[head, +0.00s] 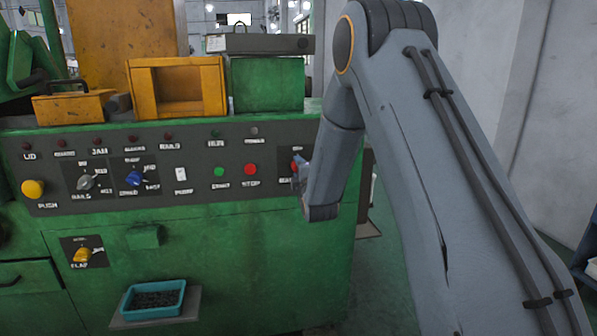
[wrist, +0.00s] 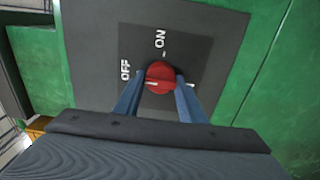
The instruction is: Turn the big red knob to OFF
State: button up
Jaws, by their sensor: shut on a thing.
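The big red knob (wrist: 160,77) sits on a dark square plate in the wrist view, with OFF printed to its left and ON above it. A pale line shows on the knob's lower part; I cannot tell surely which label it points to. My gripper (wrist: 161,82) has one finger on each side of the knob and is shut on it. In the head view my gripper (head: 303,175) is at the panel's right end, and only a bit of the red knob (head: 295,165) shows past it.
The green machine's grey panel (head: 235,190) carries a red button (head: 250,169), a green button (head: 219,171), a blue knob (head: 134,179) and a yellow button (head: 33,189) left of my gripper. A blue tray (head: 153,313) sits below on a ledge. Floor right of the machine is open.

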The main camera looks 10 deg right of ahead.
dwell(0.4)
jog(key=o, duration=1)
jog(key=shift+o, duration=0.2)
jog(key=shift+s, duration=0.1)
jog(key=s+b, duration=0.1)
jog(key=s, duration=0.6)
jog(key=shift+s, duration=0.35)
